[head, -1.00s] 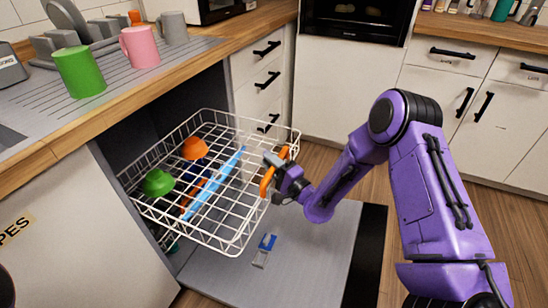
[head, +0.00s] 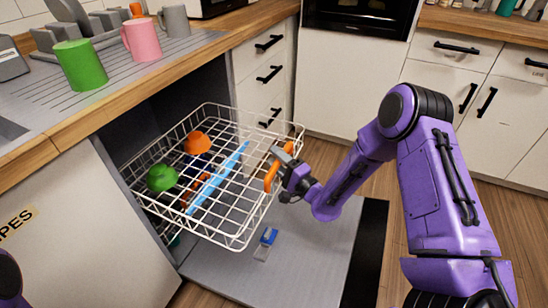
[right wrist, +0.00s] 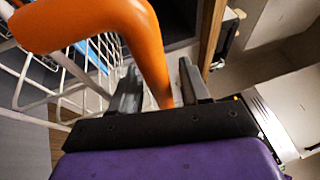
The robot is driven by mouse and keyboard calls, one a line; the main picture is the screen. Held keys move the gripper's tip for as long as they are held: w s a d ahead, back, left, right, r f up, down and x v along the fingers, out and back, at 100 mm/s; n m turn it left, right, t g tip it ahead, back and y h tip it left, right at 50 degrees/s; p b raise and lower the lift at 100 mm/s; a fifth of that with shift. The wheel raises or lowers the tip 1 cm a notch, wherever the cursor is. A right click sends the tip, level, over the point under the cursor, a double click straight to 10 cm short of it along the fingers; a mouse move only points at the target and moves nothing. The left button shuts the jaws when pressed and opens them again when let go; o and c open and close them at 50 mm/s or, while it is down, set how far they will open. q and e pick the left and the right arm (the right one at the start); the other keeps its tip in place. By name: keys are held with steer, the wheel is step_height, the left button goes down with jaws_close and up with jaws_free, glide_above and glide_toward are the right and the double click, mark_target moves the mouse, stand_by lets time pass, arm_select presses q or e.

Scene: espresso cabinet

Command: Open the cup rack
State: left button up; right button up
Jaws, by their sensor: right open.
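The cup rack (head: 236,246) is a white wire basket standing out from the dark opening under the counter, above a lowered grey door. An orange handle (head: 272,177) is on its right side. My right gripper (head: 280,158) is at this handle. In the right wrist view the handle (right wrist: 150,50) runs down between the two spread fingers of the gripper (right wrist: 158,85); the jaws are open. I cannot tell whether a finger touches it. My left gripper is out of view.
The rack holds an orange cup (head: 197,143), a green cup (head: 161,178) and a long blue item (head: 220,178). A small blue and grey object (head: 268,237) lies on the lowered door (head: 320,250). Green (head: 80,66), pink (head: 141,40) and grey mugs stand on the counter. Drawers (head: 262,75) stand behind.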

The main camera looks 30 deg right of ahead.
steer(key=v, duration=0.9)
steer(key=shift+s, duration=0.25)
steer(key=s+f+n+g+h, duration=0.3)
steer(key=f+g, duration=0.1)
steer(key=f, duration=0.3)
steer(key=s+f+n+g+h, duration=0.2)
steer(key=s+f+g+h, duration=0.15)
steer(key=f, duration=0.45)
steer(key=s+a+f+n+g+h, duration=0.15)
steer(key=s+f+g, duration=0.25)
steer(key=s, duration=0.7)
steer(key=s+f+n+g+h, duration=0.1)
steer(key=s+f+n+g, duration=0.3)
steer(key=s, duration=0.6)
step_height(320, 180, up, 16)
steer(key=m+p, duration=0.1)
steer(key=p, duration=1.5)
steer(key=shift+d+r+g, duration=0.15)
steer(key=shift+g, duration=0.2)
